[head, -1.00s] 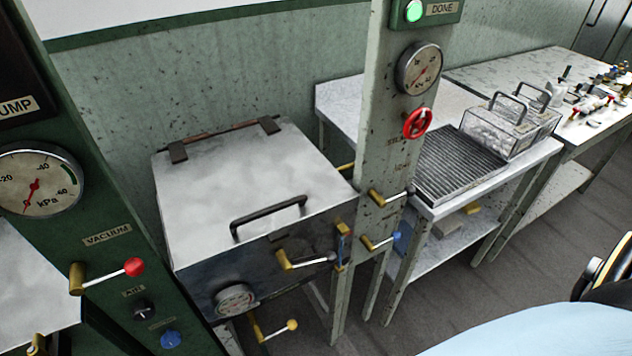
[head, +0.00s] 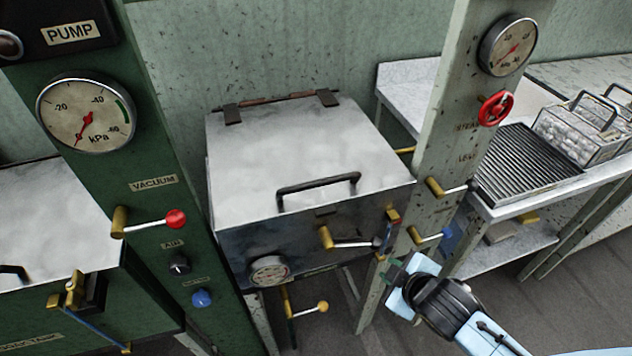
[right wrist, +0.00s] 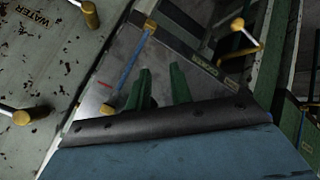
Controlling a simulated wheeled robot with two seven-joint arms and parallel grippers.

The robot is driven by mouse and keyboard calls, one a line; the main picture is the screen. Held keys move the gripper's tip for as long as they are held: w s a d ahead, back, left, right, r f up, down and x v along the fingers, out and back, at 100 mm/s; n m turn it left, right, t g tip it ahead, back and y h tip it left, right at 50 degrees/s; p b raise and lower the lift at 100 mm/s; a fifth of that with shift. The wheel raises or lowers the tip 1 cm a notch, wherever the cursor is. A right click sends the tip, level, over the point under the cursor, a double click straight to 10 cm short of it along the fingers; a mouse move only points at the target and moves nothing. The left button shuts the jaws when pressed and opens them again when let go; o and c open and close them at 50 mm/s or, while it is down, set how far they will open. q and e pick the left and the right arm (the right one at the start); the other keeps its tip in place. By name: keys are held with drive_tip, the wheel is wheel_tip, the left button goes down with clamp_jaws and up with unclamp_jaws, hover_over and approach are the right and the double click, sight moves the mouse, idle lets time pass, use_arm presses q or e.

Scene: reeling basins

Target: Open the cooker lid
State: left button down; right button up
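The cooker (head: 310,230) is a metal box in the middle of the head view. Its flat grey lid (head: 290,150) is down, with hinges at the back and a black bar handle (head: 318,185) near the front edge. My right gripper (head: 394,272) is below and right of that corner. Its green fingers (right wrist: 162,84) are apart and empty in the right wrist view. My left gripper is not in view.
A grey post (head: 440,130) with gauge, red wheel (head: 495,108) and levers stands right of the cooker. A green panel (head: 140,150) with a red-knobbed lever (head: 175,218) stands left. A brass lever (head: 345,240) projects from the cooker front. A bench with wire baskets (head: 575,135) is right.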

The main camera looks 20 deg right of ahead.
wheel_tip(320, 180, up, 11)
drive_tip(key=w+a+n+t+y, duration=0.1)
drive_tip(key=a+n+t, duration=0.1)
drive_tip(key=n+t, duration=0.15)
drive_tip(key=n+t+y, duration=0.2)
drive_tip(key=n+y, duration=0.4)
drive_tip(key=n, duration=0.3)
approach(325, 184)
drive_tip(key=x, duration=1.2)
drive_tip(key=shift+w+a+b, duration=0.15)
drive_tip(key=shift+w+b, duration=0.05)
drive_tip(key=shift+b, duration=0.2)
drive_tip(key=shift+c, duration=0.2)
clamp_jaws()
